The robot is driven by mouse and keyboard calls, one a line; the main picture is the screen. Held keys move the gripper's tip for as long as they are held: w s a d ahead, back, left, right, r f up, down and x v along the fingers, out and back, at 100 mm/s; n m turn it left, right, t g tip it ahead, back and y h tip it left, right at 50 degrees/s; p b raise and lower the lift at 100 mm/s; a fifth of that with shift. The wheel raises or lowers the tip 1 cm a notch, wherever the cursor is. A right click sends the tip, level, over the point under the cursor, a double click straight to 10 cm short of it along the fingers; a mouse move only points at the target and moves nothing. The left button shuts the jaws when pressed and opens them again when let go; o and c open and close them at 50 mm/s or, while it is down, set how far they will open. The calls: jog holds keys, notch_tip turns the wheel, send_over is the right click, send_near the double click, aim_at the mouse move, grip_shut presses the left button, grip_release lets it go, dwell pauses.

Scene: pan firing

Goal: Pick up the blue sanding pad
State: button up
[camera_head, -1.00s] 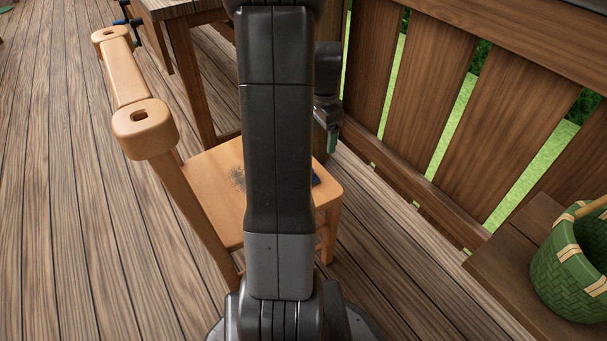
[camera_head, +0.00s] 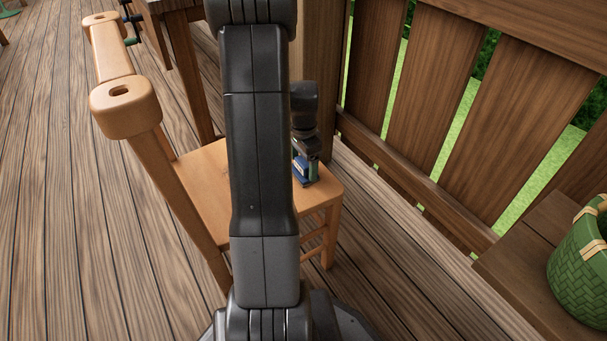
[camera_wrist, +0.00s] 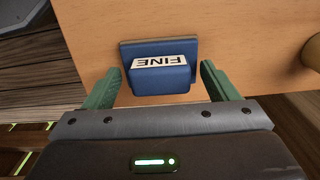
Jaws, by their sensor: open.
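The blue sanding pad (camera_wrist: 160,77) lies on the wooden chair seat (camera_wrist: 230,40) in the wrist view, with a white label reading "FINE" on it. My gripper (camera_wrist: 165,82) is open, with one green finger on each side of the pad and a gap showing on both sides. In the head view the pad (camera_head: 301,170) shows as a small blue patch at my gripper (camera_head: 305,168), over the right part of the chair seat (camera_head: 210,170). My own arm hides the middle of the seat in that view.
The chair's backrest post (camera_head: 125,105) rises at the left. A slatted wooden fence (camera_head: 400,90) stands at the right. A green basket (camera_head: 580,265) sits on a bench (camera_head: 530,270) at the lower right. A table leg (camera_head: 188,75) stands behind the chair.

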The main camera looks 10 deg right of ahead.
aim_at(304, 161)
jog(key=c, duration=1.1)
notch_tip(304, 161, up, 10)
jog(key=p, duration=0.4)
jog(key=o, duration=0.5)
jog(key=c, duration=0.6)
